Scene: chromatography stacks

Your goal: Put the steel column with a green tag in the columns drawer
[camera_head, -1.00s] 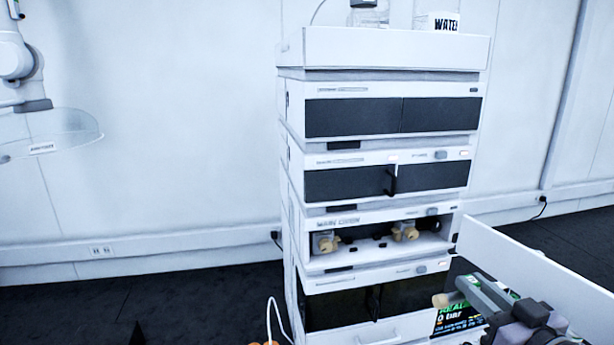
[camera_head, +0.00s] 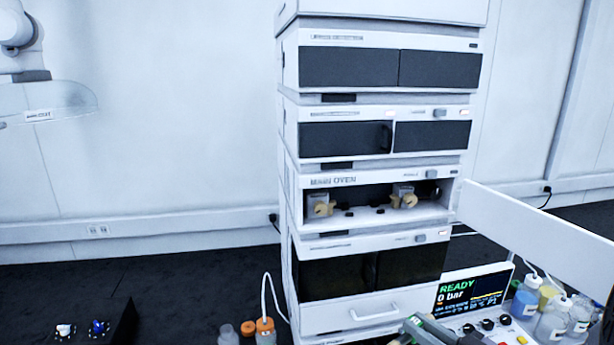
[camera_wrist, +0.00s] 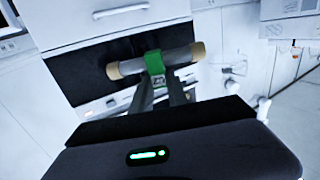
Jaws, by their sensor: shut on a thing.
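In the wrist view my gripper (camera_wrist: 161,88) is shut on the steel column (camera_wrist: 178,56). It is a grey tube with tan end caps, and the green tag (camera_wrist: 155,66) hangs at its middle between the fingers. The column lies roughly crosswise, tilted up to the right. A white drawer front (camera_head: 345,316) with a bar handle sits low in the stack and looks shut. It seems to show in the wrist view (camera_wrist: 75,20) too, beyond the column. I cannot read a drawer label.
The main oven (camera_head: 335,192) stands open, its white door (camera_head: 535,228) swung out right. Tan-ended fittings sit inside. A READY display (camera_head: 470,290) and several bottles (camera_head: 553,318) are low right. Orange-capped bottles (camera_head: 265,332) stand left of the stack's base.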

